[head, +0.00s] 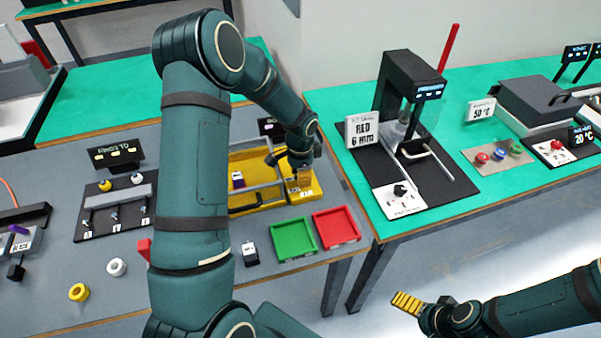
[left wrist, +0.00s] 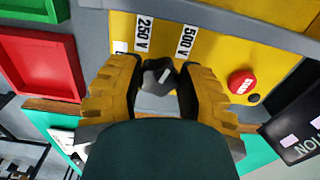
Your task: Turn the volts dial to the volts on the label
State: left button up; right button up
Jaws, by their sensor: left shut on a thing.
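The volts dial (left wrist: 157,76) is a black knob with a white mark on a yellow panel (left wrist: 215,35). It sits between the two yellow fingers of my left gripper (left wrist: 158,88), which are shut on it. Labels reading 250 V (left wrist: 143,34) and 500 V (left wrist: 186,42) are beside the dial. The white mark lies toward the 500 V side, but its exact setting is hard to tell. In the head view my left gripper (head: 300,178) is at the yellow station (head: 245,207) and hides the dial. My right gripper (head: 408,303) is far from it; its opening is unclear.
A red START button (left wrist: 242,82) is close beside my left fingers. A green tray (head: 293,239) and a red tray (head: 336,228) stand in front of the station. A small labelled device (head: 250,253) stands left of the green tray. Another (head: 238,180) is inside the station.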

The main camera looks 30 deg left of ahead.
pick_arm(q)
jog(key=shift+f+m+p, duration=0.1)
jog(key=shift+m+p, duration=0.2)
jog(key=shift+m, duration=1.3)
jog(key=o, duration=1.2)
notch_tip(320, 180, up, 12)
jog(key=shift+r, duration=0.1)
